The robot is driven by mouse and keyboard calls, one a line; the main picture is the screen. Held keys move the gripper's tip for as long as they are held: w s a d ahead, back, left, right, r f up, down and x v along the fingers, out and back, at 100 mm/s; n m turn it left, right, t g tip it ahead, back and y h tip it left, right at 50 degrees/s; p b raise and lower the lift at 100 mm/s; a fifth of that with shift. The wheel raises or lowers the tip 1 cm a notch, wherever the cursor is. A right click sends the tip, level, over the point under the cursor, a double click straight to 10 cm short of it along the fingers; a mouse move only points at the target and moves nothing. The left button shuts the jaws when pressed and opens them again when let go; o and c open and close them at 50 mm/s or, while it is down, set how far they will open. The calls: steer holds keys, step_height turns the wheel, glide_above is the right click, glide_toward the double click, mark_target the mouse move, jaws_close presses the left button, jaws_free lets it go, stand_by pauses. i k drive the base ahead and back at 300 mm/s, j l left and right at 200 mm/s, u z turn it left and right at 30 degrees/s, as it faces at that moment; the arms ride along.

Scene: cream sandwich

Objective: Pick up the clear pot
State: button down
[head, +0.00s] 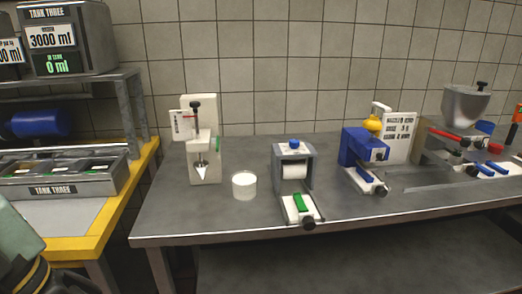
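A small whitish, translucent-looking pot (244,186) stands upright on the grey metal table, left of the table's middle. It appears to be the clear pot; its contents cannot be made out. It stands apart from the machines on either side, with nothing touching it. My gripper's fingers are not in view. Part of my own arm shows at the lower left edge, well left of the pot and nearer to the camera.
A cream machine (202,140) with a pointed tip stands left of the pot. A grey roller machine (293,168) stands right of it, with blue (362,150) and hopper machines further right. A yellow-edged bench (100,235) is at left. The table's front-left area is clear.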

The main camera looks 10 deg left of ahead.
mark_target(245, 186)
steer(key=j+u, duration=0.45)
steer(key=u, duration=0.2)
steer(key=j+u, duration=0.35)
steer(key=i+l, duration=0.3)
steer(key=i, duration=0.25)
